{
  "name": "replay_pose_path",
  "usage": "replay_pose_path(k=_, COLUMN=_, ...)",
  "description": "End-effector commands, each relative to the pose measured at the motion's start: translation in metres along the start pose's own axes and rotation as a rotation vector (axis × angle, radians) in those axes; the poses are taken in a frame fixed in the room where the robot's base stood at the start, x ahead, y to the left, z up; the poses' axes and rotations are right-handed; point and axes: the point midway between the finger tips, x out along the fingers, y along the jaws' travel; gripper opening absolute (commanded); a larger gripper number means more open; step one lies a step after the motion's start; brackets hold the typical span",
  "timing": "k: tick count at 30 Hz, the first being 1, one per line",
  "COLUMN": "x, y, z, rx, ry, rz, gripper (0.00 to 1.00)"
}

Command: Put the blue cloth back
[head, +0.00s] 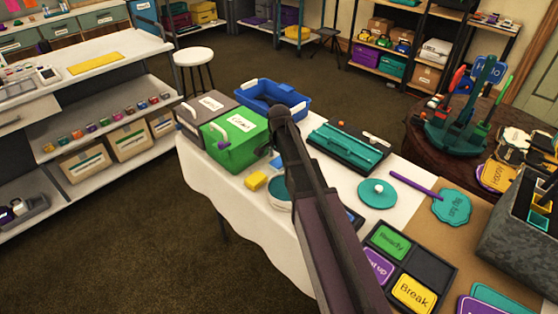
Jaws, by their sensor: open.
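I cannot make out a blue cloth for certain. A small dark-blue edge (353,219) shows on the table just right of my arm, but most of it is hidden and I cannot tell what it is. A blue basket (294,97) stands at the far end of the white-covered table (398,209). Beside it are a green labelled box (233,143) and a dark grey labelled box (190,117). My arm crosses the middle of the view over the table. My gripper's fingers are not visible; the arm hides that area.
A yellow block (256,181) and a teal round dish (276,204) lie left of my arm. Right are a teal tray (347,149), a teal disc (376,194), a black sign tray (432,262) and a grey bin (520,235). Floor (120,235) left of the table is clear.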

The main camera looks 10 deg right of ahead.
Motion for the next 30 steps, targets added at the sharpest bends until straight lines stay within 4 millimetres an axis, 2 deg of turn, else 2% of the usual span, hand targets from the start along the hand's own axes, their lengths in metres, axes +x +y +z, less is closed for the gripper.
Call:
replay_pose_path(k=1, x=-0.007, y=0.000, z=0.000, rx=0.000, ry=0.000, rz=0.000, gripper=1.00)
replay_pose_path(k=30, x=-0.088, y=0.000, z=0.000, rx=0.001, ry=0.000, rz=0.000, gripper=1.00)
